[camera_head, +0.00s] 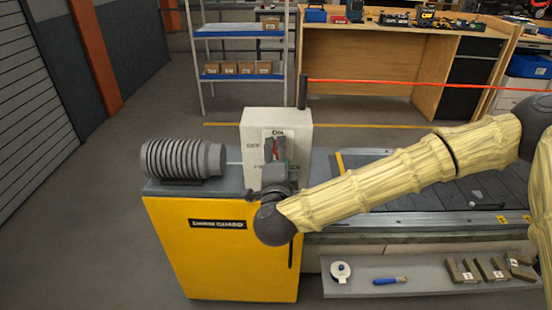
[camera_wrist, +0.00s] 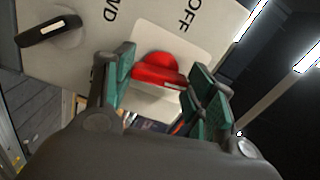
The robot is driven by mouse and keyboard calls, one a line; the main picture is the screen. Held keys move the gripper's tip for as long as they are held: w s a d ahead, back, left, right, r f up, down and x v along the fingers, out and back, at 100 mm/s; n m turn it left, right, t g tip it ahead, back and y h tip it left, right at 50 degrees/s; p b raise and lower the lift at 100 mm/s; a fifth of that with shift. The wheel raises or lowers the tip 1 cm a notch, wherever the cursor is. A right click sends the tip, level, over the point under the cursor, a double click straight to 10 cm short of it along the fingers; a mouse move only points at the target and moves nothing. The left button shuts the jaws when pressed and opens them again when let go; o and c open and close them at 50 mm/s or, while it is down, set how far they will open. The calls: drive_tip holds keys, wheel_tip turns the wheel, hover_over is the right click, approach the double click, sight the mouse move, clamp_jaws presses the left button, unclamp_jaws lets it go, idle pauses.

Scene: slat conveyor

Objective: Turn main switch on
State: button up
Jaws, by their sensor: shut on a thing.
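The white switch box (camera_head: 255,128) stands on a yellow cabinet in the head view, with ON printed at the top of its plate and OFF at the left. The red main switch (camera_wrist: 157,70) shows in the wrist view, a round knob with a bar-shaped handle on a pale plate. My gripper (camera_head: 274,152) is in front of the box in the head view and covers much of the switch. In the wrist view my gripper (camera_wrist: 164,68) has its green-padded fingers on either side of the red handle, shut on it. Which mark the handle points to cannot be told.
A black selector knob (camera_wrist: 48,31) sits on the same panel near the FWD lettering. A grey ribbed cylinder (camera_head: 183,159) lies left of the box on the yellow cabinet (camera_head: 225,260). The conveyor (camera_head: 430,215) runs right, behind a grey tray (camera_head: 425,285) with small parts.

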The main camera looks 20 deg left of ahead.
drive_tip(key=shift+f+m, duration=0.15)
drive_tip(key=shift+m, duration=0.65)
drive_tip(key=o, duration=1)
drive_tip(key=shift+s+d, duration=0.1)
drive_tip(key=shift+s, duration=0.05)
drive_tip(key=v, duration=1.1)
drive_tip(key=shift+s+d, duration=0.1)
drive_tip(key=shift+s, duration=0.25)
